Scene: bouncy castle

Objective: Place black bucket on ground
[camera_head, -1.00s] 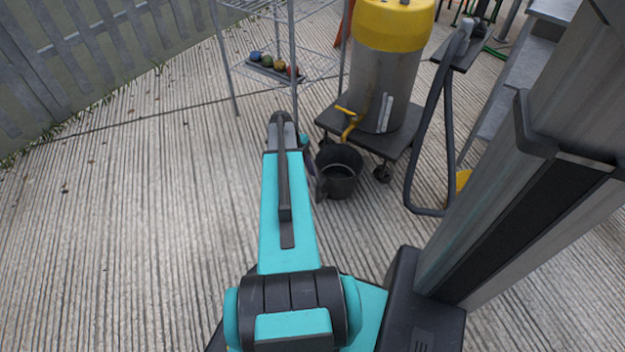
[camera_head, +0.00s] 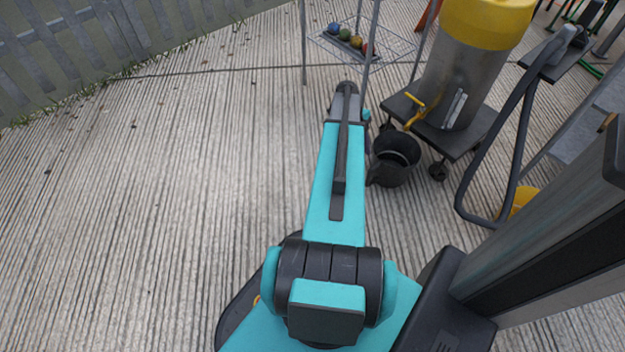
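The black bucket (camera_head: 394,172) is right of the far end of my arm, in front of the vacuum's cart. Its dark mouth faces up. I cannot tell whether it rests on the ground or hangs slightly above it. A small part of my wrist (camera_head: 367,116) shows beside the arm's end, close to the bucket's upper left. My gripper's fingers are hidden behind the arm, so I cannot tell whether they hold the bucket.
A steel vacuum with a yellow top (camera_head: 484,22) stands on a wheeled cart (camera_head: 476,136), its hose (camera_head: 499,150) to the right. A wire shelf (camera_head: 396,48) holds several coloured balls. A grey fence (camera_head: 92,32) runs at upper left. The concrete ground (camera_head: 170,190) at left is clear.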

